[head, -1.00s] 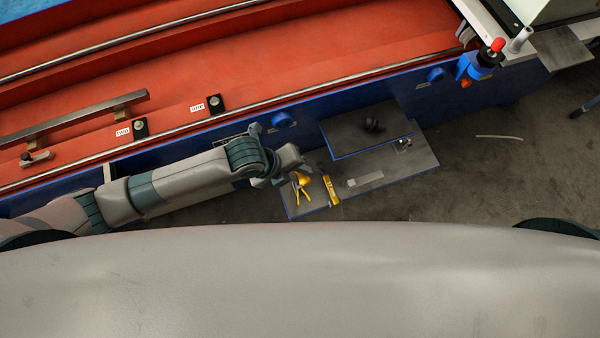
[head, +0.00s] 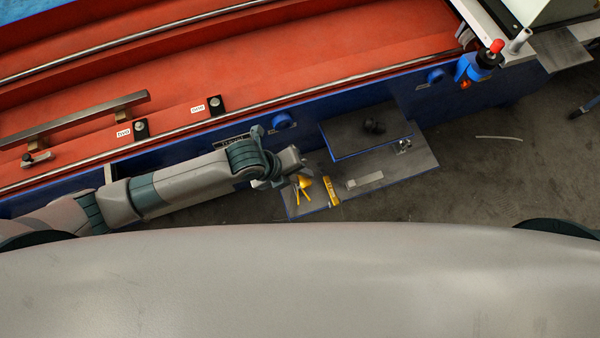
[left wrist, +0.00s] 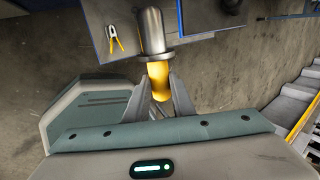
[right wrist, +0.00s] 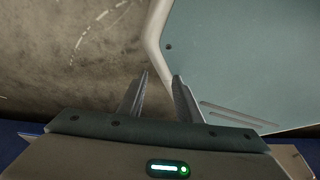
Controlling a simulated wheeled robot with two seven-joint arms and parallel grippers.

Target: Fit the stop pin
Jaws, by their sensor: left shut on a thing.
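The stop pin (left wrist: 153,35), a thick round-ended metal pin with a collar and a yellow grip, shows in the left wrist view. My left gripper (left wrist: 160,80) is shut on its yellow grip, and the metal end points away from the hand. In the head view my left gripper (head: 285,165) is over the left end of the low grey step; the pin is hard to make out there. Two black blocks with round metal centres and white labels, a left one (head: 140,128) and a right one (head: 215,103), sit on the red bed's near edge. My right gripper (right wrist: 161,76) is open and empty.
The grey step (head: 405,168) holds yellow-handled pliers (head: 304,186), a yellow level (head: 330,191), a pale flat piece (head: 366,181) and a dark object (head: 374,126). A metal rail (head: 75,120) runs along the red bed (head: 300,65). A blue red-topped device (head: 480,65) stands at right.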

